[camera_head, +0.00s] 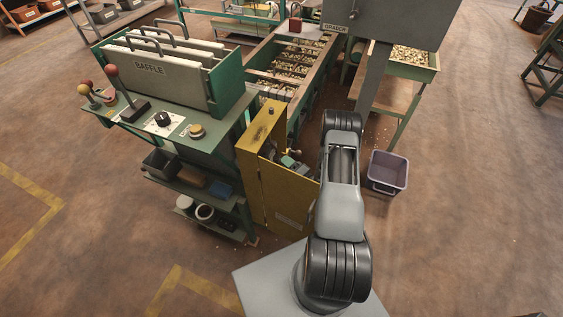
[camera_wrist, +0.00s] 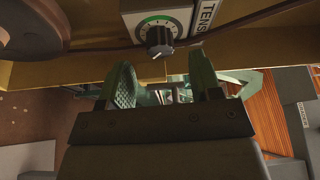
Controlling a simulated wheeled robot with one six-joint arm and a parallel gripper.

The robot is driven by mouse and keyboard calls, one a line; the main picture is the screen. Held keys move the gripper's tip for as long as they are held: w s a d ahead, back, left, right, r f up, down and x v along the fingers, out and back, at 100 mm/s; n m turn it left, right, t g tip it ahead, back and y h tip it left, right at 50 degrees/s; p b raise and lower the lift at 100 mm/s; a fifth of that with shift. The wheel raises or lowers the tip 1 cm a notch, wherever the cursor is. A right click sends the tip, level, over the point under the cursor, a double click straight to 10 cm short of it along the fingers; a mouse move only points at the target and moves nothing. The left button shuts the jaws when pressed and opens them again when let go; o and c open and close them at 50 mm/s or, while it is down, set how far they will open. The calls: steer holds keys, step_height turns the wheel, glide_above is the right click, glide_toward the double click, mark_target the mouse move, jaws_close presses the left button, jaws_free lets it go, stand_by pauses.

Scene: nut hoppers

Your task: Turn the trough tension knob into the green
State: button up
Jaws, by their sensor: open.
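The tension knob (camera_wrist: 159,38) shows at the top of the wrist view, dark and ribbed with a pale mark near its lower edge. It sits on a light dial plate (camera_wrist: 183,18) with a green arc above the knob, beside a partly cut-off label reading "TENS" (camera_wrist: 205,14). My gripper (camera_wrist: 163,82) is open and empty, its two green fingers spread below the knob in the picture and apart from it. I cannot tell which dial mark the knob points at. In the head view, the knob is not visible; my arm reaches toward the yellow cabinet (camera_head: 262,135).
The cabinet's yellow door (camera_head: 285,201) stands close beside my arm. A green bench (camera_head: 222,119) with levers, another black knob (camera_head: 162,119) and the baffle box (camera_head: 150,69) is at left. A grey-purple bin (camera_head: 388,172) stands on the floor at right. Open floor lies further right.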

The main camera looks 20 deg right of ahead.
mark_target(277, 158)
steer(key=shift+x, duration=1.5)
steer(key=c, duration=0.9)
